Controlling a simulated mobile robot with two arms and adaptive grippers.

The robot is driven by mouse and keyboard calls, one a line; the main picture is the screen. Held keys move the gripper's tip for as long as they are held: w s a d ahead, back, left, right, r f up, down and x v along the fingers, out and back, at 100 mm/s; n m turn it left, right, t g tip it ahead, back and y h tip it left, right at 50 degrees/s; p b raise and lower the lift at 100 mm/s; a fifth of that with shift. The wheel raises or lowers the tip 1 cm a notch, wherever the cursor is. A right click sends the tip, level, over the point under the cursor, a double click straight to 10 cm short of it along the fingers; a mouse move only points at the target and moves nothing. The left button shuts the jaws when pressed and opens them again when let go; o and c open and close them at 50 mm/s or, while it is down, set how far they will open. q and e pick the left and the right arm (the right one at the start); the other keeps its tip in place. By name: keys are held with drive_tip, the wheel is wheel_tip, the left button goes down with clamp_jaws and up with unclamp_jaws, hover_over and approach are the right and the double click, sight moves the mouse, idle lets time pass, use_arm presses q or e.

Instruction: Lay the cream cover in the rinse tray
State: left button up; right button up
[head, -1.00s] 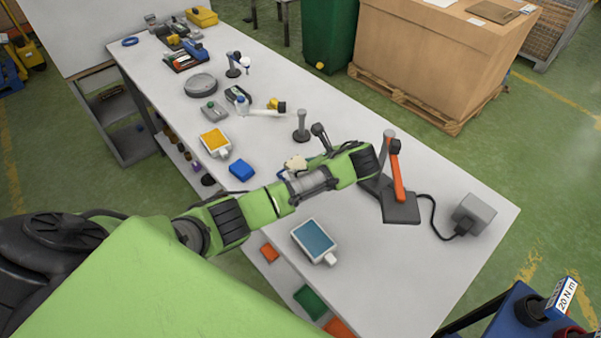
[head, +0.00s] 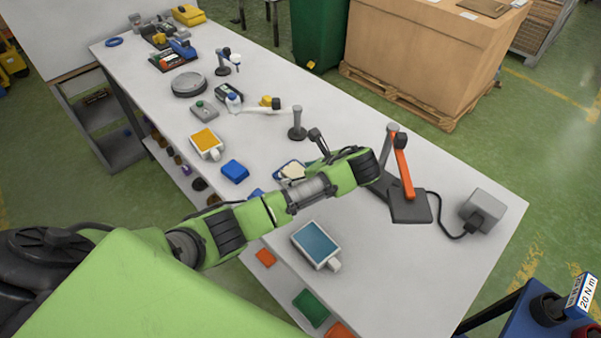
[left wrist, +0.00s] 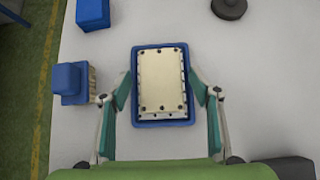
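The cream cover (left wrist: 162,80) lies flat inside the blue rinse tray (left wrist: 162,124) in the left wrist view, with dark holes along its edge. In the head view the cover (head: 292,172) and part of the tray (head: 279,168) show just behind my left arm. My left gripper (left wrist: 160,78) has its two teal-padded fingers spread, one at each side of the tray, with gaps between them and the cover. In the head view my arm hides this gripper. My right gripper is in neither view.
A blue block (left wrist: 92,14) and a blue-handled brush (left wrist: 70,80) are left of the tray. A dark round stand base (left wrist: 229,8) is beyond it. A white unit with a teal top (head: 317,243) and an orange-armed stand (head: 403,167) are near my arm.

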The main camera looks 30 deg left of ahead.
use_arm(q)
drive_tip(key=shift+d+r, duration=0.15)
drive_tip(key=shift+r, duration=0.05)
drive_tip(key=b+v, duration=0.1)
drive_tip(key=v, duration=0.3)
drive_tip(key=shift+d+r, duration=0.1)
drive_tip(key=shift+d, duration=0.1)
drive_tip(key=p+v, duration=0.5)
drive_tip(key=v, duration=0.2)
drive_tip(key=shift+r+p, duration=0.2)
drive_tip(key=shift+p, duration=0.1)
drive_tip(key=shift+s, duration=0.1)
